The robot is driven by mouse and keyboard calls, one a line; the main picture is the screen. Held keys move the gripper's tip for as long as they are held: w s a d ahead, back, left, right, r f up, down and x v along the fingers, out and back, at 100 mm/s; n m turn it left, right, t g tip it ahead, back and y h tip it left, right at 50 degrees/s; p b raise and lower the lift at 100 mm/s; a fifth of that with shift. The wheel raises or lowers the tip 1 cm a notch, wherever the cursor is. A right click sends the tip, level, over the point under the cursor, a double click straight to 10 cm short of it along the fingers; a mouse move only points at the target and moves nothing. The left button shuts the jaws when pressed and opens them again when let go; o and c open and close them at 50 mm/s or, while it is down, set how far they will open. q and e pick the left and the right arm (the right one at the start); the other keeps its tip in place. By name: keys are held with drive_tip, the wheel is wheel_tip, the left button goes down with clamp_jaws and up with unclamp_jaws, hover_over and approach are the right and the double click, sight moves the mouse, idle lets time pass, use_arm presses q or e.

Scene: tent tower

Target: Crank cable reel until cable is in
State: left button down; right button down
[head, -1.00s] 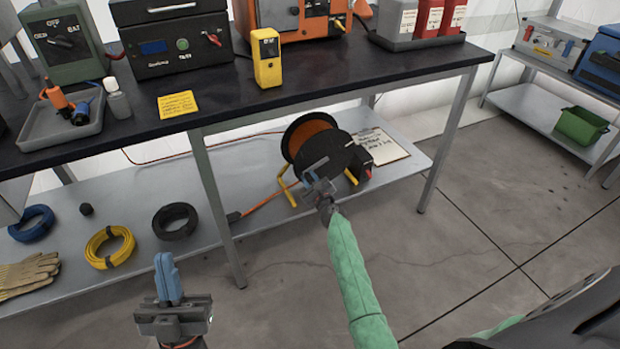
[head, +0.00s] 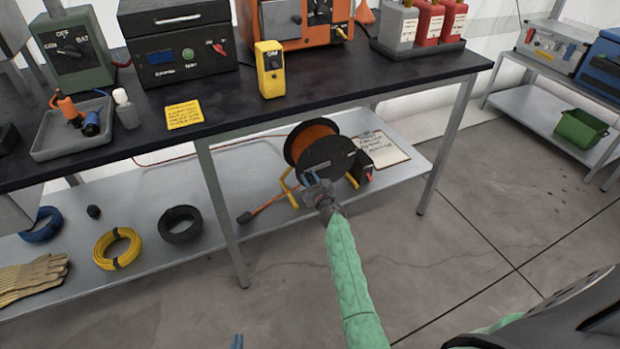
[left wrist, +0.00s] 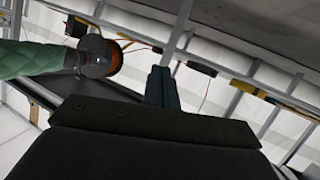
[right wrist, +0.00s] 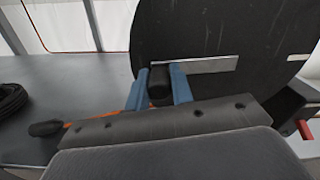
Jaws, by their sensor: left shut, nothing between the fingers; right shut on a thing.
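The cable reel (head: 330,155) stands on the lower shelf, with a black disc, an orange drum and yellow legs. Its orange cable (head: 268,206) runs left along the shelf to a black plug (head: 244,217), close to the reel. My right gripper (head: 314,180) is at the disc's front. In the right wrist view its blue fingers are shut on the black crank knob (right wrist: 159,84), beside a silver crank bar (right wrist: 200,65). My left gripper shows only a blue tip (head: 237,341) at the head view's bottom edge. In the left wrist view its fingers (left wrist: 162,84) are together and empty.
A table leg (head: 222,210) stands left of the reel. Black (head: 180,223) and yellow (head: 118,248) coils and gloves (head: 32,275) lie further left. The dark tabletop (head: 350,88) overhangs the shelf. The floor in front is clear.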

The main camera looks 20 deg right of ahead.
drive_tip(key=shift+r+m+p, duration=0.6)
drive_tip(key=shift+r+p, duration=0.05)
drive_tip(key=shift+p, duration=0.05)
use_arm(q)
drive_tip(key=s+a+f+g+y, duration=0.1)
drive_tip(key=s+f+g, duration=0.4)
drive_tip(key=s+f, duration=0.5)
drive_tip(key=shift+s+a+f+g+p, duration=0.2)
drive_tip(key=shift+s+f+g+p, duration=0.15)
drive_tip(key=shift+f, duration=0.8)
use_arm(e)
drive_tip(key=shift+r, duration=0.35)
use_arm(q)
drive_tip(key=shift+r+p, duration=0.3)
use_arm(e)
drive_tip(key=shift+d+r, duration=0.1)
drive_tip(key=shift+r, duration=0.15)
drive_tip(key=c, duration=1.2)
unclamp_jaws()
use_arm(q)
drive_tip(key=shift+w, duration=0.15)
use_arm(e)
drive_tip(key=shift+f, duration=0.1)
use_arm(q)
drive_tip(key=shift+r+p, duration=0.3)
use_arm(e)
drive_tip(key=s, duration=0.7)
drive_tip(key=shift+s, duration=0.35)
drive_tip(key=shift+c, duration=0.2)
